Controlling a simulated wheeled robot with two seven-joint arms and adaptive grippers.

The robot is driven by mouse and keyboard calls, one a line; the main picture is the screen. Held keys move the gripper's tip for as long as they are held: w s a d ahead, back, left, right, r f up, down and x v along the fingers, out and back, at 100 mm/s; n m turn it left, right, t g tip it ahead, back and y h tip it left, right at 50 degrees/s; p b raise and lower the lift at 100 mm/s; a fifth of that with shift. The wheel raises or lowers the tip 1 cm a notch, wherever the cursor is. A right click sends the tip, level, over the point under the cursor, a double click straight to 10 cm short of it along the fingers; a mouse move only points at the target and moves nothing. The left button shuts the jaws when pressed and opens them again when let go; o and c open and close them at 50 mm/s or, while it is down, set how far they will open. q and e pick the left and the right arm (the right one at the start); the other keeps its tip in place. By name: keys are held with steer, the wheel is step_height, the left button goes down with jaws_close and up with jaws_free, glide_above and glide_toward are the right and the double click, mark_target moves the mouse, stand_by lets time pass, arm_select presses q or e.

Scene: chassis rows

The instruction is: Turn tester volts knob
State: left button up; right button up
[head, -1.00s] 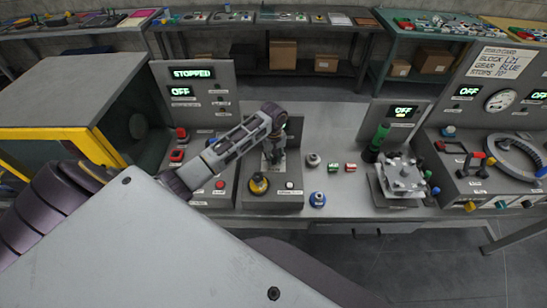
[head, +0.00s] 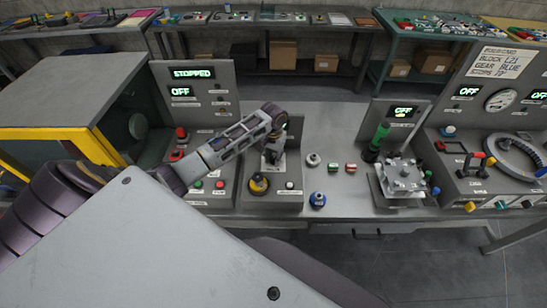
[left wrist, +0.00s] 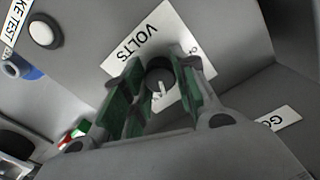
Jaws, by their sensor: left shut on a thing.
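The dark round volts knob (left wrist: 159,76) with a pale pointer line shows in the left wrist view, on a white label (left wrist: 150,40) reading VOLTS. My left gripper (left wrist: 155,90) has its green-padded fingers on both sides of the knob and is shut on it. In the head view my left gripper (head: 272,156) points down at the grey tester (head: 270,200), and it hides the knob there. The pointer's exact setting is hard to read. My right gripper is in neither view.
A yellow-based black knob (head: 258,184) and a white button (head: 290,185) sit on the tester's front. A blue-based knob (head: 317,199) and small red and green blocks are on the bench to the right. A metal fixture (head: 403,180) stands further right.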

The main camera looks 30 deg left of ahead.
mark_target(273, 158)
arm_select(q)
steer(key=m, duration=0.6)
steer(key=shift+r+m, duration=0.1)
steer(key=shift+m, duration=0.2)
steer(key=m, duration=0.6)
steer(key=shift+m, duration=0.3)
steer(key=shift+w, duration=0.1)
steer(key=o, duration=1.1)
steer(key=shift+c, duration=0.2)
step_height(273, 158, up, 12)
stand_by(0.8)
